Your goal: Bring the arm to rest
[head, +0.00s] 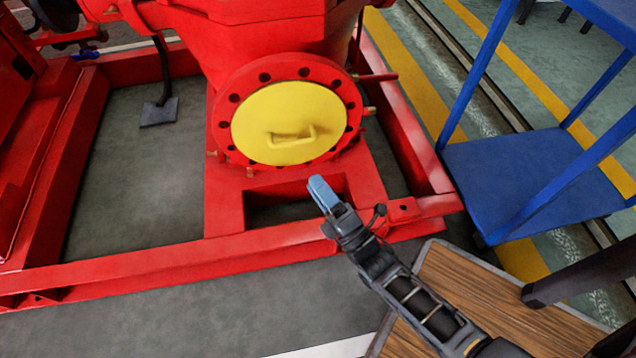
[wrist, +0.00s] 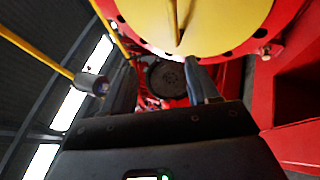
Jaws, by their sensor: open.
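My gripper (head: 325,205) is at the centre of the head view, reaching from the lower right toward the red pump. Its blue-tipped end is just below and in front of the yellow round cover (head: 290,122), with no contact that I can make out. In the wrist view my gripper (wrist: 160,90) shows two fingers spread apart with nothing between them. The yellow cover (wrist: 215,20) with its handle is at the top of that view, beyond the fingers.
The red pump frame (head: 150,258) lies around and below my gripper. A blue metal stand (head: 530,165) is at the right. A brown wooden surface (head: 480,300) lies below the arm. Grey floor (head: 130,180) shows inside the frame.

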